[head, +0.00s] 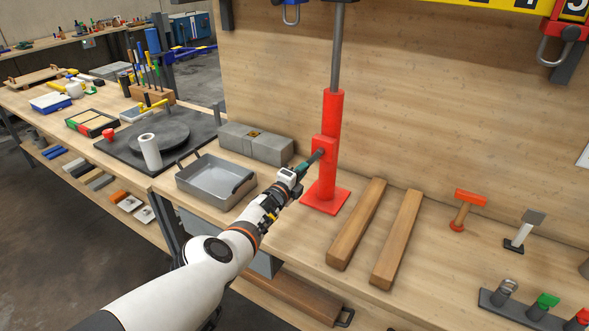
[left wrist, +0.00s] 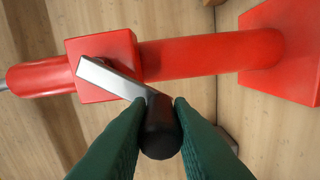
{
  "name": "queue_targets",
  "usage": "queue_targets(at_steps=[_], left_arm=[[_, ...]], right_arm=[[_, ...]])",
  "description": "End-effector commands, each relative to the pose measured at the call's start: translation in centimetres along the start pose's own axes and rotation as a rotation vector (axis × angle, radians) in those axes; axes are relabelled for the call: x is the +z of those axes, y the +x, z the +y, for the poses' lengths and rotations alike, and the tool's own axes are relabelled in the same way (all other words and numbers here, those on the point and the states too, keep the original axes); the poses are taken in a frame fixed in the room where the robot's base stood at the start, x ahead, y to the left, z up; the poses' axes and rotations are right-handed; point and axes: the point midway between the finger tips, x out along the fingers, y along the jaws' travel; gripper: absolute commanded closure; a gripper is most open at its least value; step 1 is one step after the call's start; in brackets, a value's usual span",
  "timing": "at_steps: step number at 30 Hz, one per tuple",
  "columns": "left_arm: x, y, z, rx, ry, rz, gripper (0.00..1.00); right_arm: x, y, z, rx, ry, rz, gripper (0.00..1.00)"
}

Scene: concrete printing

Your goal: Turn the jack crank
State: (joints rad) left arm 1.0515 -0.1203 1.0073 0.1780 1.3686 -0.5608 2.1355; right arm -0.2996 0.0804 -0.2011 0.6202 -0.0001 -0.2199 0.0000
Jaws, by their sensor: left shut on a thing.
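The red jack (head: 329,150) stands upright on its square base on the workbench, with a grey rod (head: 337,50) rising from its top. In the left wrist view the jack (left wrist: 210,56) lies across the picture. Its metal crank arm (left wrist: 108,77) runs from the red gear box (left wrist: 103,62) to a black handle knob (left wrist: 160,130). My left gripper (head: 312,160) reaches the jack from the front left. Its dark green fingers (left wrist: 160,118) are shut on the black knob, one on each side. My right gripper is in neither view.
A grey metal pan (head: 215,181) and a grey block (head: 256,143) stand left of the jack. Two wooden beams (head: 357,222) (head: 397,238) lie to its right. An orange-red tool (head: 466,208) stands farther right. A wooden back panel (head: 440,110) rises close behind the jack.

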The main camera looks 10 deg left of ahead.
Motion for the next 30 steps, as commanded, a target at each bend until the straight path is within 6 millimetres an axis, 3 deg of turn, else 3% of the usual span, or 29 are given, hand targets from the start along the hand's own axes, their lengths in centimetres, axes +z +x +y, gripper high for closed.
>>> queue_targets(at_steps=[23, 24, 27, 30], left_arm=[[0.79, -0.10, -0.68, -0.009, -0.095, -0.001, 1.00], [0.79, -0.09, -0.68, -0.009, -0.095, -0.001, 0.74], [0.74, -0.06, -0.57, -0.007, -0.095, -0.001, 0.58], [0.69, -0.04, -0.47, -0.005, -0.095, -0.001, 0.58]], right_arm=[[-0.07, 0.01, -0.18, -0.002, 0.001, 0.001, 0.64], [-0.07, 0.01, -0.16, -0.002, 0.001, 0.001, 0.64], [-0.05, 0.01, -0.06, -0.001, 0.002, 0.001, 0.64], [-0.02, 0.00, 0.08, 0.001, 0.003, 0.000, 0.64]])
